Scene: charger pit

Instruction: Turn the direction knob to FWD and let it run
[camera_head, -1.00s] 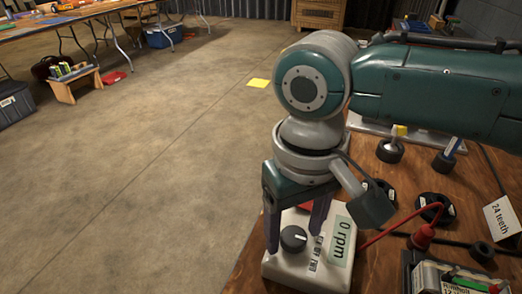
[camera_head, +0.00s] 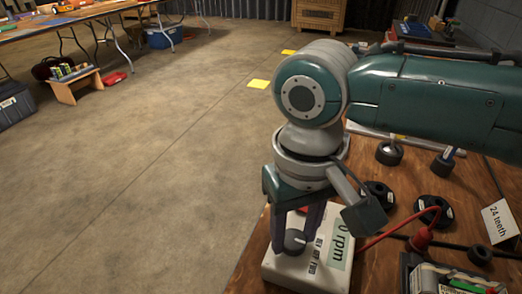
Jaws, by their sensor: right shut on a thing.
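A white control box (camera_head: 285,268) sits at the near left edge of the wooden table. Its dark direction knob (camera_head: 295,241) is between the fingers of my right gripper (camera_head: 293,240), which is shut on it from above. The label beside the knob (camera_head: 317,256) reads REV, OFF, FWD. I cannot tell for certain where the knob's pointer is set. The pale rpm display (camera_head: 342,243) is partly covered by my gripper, and "0 rpm" can be made out. My left gripper is not in view.
Black wheels (camera_head: 434,208), a "24 teeth" card (camera_head: 499,222) and a battery tray (camera_head: 445,275) are to the right. The floor (camera_head: 150,190) to the left is open.

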